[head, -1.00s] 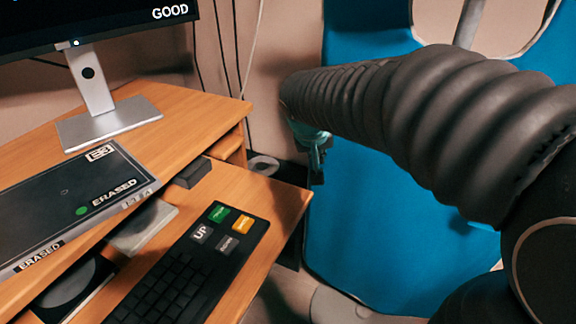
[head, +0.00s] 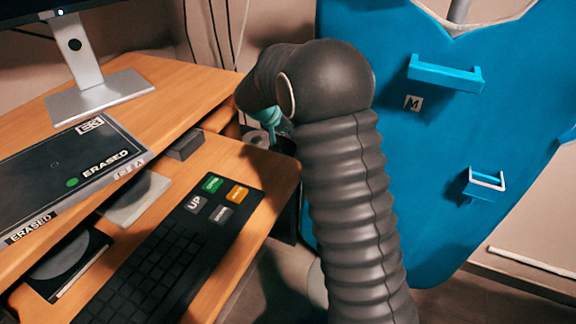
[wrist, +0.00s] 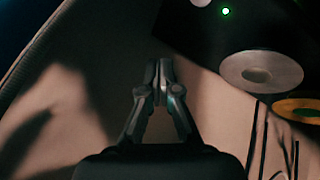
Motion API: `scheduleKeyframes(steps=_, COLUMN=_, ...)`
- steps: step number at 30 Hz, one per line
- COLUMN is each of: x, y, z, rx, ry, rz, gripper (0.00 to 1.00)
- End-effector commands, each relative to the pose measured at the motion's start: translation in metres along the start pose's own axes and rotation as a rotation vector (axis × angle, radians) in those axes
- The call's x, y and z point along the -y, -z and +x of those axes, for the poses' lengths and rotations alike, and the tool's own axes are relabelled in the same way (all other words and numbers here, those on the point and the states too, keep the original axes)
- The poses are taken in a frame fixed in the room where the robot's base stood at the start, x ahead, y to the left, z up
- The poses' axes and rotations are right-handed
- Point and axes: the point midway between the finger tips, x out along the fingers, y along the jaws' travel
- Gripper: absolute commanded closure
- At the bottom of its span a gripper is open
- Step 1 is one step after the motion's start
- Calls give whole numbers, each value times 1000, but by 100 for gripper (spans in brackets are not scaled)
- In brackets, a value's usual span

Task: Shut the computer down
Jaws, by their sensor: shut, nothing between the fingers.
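In the wrist view my gripper (wrist: 160,72) is shut, its fingertips together with nothing between them. A dark case-like surface (wrist: 215,40) with a lit green light (wrist: 225,11) lies ahead and right of the fingertips; I cannot tell whether it is the computer. A pale round knob-like thing is cut off at the top edge, beside the light. The fingertips appear apart from these. In the head view my arm bends down beside the desk's right end, and its teal end part shows only partly. The monitor (head: 75,45) stands on the desk, its screen mostly out of view.
A black keyboard (head: 165,250) with coloured keys lies on the lower shelf of the wooden desk (head: 175,85). A flat box marked ERASED (head: 70,165) lies above it. A blue panel (head: 430,170) with handles stands right. Grey (wrist: 262,72) and yellow (wrist: 300,108) discs show in the wrist view.

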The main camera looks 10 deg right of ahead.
Motion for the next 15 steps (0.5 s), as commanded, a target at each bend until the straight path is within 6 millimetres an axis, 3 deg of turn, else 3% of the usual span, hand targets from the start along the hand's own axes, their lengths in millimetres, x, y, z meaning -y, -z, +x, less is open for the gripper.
scheduleKeyframes(steps=15, x=2, y=-2, z=4, rx=1, ry=-2, rz=0, gripper=100)
